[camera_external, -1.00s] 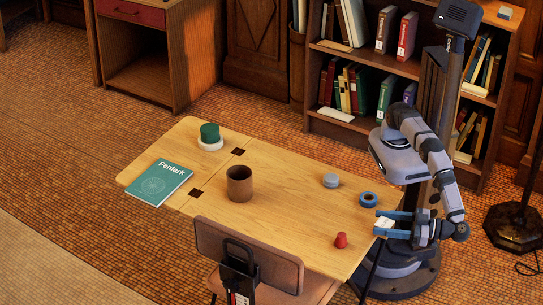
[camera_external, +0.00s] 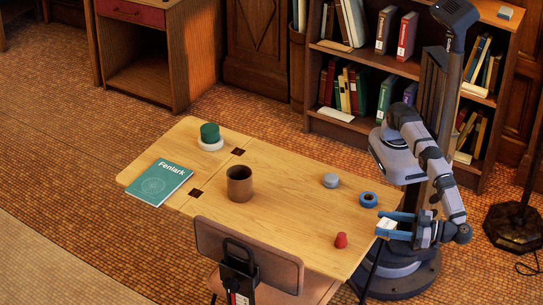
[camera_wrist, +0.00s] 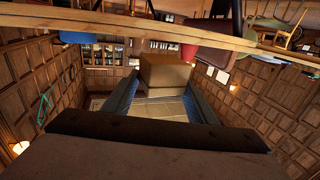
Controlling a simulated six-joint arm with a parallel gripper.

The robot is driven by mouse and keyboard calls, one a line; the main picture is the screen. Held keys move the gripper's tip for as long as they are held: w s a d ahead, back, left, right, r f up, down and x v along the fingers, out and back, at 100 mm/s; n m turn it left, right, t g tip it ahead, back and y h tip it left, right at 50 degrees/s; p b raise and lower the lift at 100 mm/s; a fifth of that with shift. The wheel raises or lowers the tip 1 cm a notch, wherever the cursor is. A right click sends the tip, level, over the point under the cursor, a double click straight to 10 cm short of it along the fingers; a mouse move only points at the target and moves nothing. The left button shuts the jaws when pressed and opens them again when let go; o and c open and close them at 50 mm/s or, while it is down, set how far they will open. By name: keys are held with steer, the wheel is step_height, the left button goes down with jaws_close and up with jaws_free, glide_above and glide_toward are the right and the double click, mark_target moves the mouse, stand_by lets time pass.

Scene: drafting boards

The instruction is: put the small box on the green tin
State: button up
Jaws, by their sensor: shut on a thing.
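My gripper (camera_external: 388,225) is at the right end of the table, shut on the small box (camera_external: 386,223), which looks white in the outside view. In the wrist view the box (camera_wrist: 165,72) looks brown and sits between the fingertips of my gripper (camera_wrist: 163,92). The green tin (camera_external: 210,131) stands at the far left of the table, on top of a round white piece (camera_external: 210,145). The gripper and box are far from the tin, at the opposite end of the table.
A chair (camera_external: 248,252) stands at the front edge. The table's middle is mostly clear.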

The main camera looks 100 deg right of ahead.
steer(key=w+d+r+m+g+h+p, duration=0.3)
steer(key=w+d+r, duration=0.2)
steer(key=w+d, duration=0.35)
steer(key=w+d+r+m+g+h+p, duration=0.25)
steer(key=w+d+r, duration=0.25)
steer(key=w+d, duration=0.4)
steer(key=w+d+r+m+g+h+p, duration=0.3)
steer(key=w+d+r+g+p, duration=0.15)
steer(key=w+d, duration=0.45)
steer(key=w+d+r+m+g+p, duration=0.15)
steer(key=d+r+p, duration=0.4)
steer(key=d, duration=0.95)
steer(key=w+d+r+m+g+h+p, duration=0.1)
steer(key=d+r+g+p, duration=0.15)
steer(key=d+r, duration=0.95)
steer(key=w+d+r+m+g+p, duration=0.1)
steer(key=d+r+m+g+p, duration=0.15)
steer(key=d, duration=1.65)
steer(key=n+t+y, duration=1.1)
steer(key=n+t, duration=0.3)
steer(key=t, duration=0.3)
glide_above(211, 129)
step_height(211, 129, down, 19)
steer(key=shift+s+f+p, duration=0.1)
steer(key=shift+f+p, duration=0.9)
steer(key=shift+f, duration=3.95)
